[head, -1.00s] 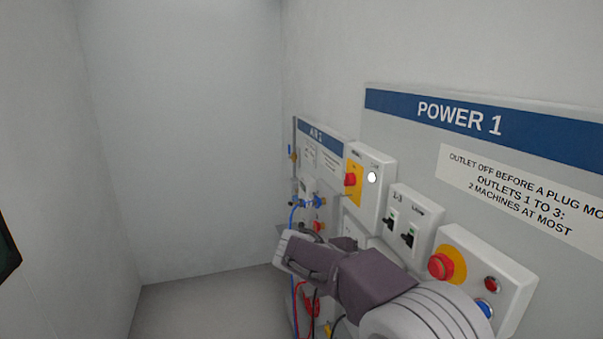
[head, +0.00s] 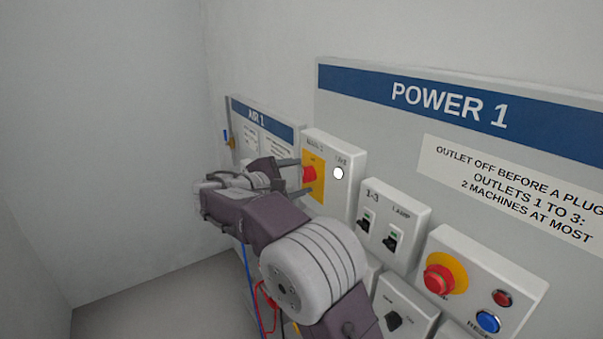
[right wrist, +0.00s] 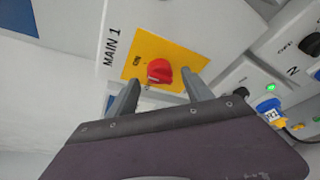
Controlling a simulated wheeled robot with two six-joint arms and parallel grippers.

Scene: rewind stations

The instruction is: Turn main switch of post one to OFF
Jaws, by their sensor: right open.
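The main switch is a red knob (head: 309,174) on a yellow plate (head: 319,186), on a white box (head: 346,158) of the POWER 1 panel. In the right wrist view the red knob (right wrist: 159,71) sits on its yellow plate (right wrist: 146,49) beside the label MAIN 1. My right gripper (head: 301,177) is open at the knob, one finger above and one below. In the right wrist view its two fingers (right wrist: 160,88) reach toward the plate on either side of the knob, apart from it. The knob's exact setting is hard to read. My left gripper is not in view.
A box with two black switches (head: 380,230) sits right of the main switch. Lower right is a box with a red emergency button (head: 440,281) and a blue button (head: 488,321). The AIR 1 panel (head: 262,130) is behind my gripper. A blue plug (right wrist: 270,108) shows in the wrist view.

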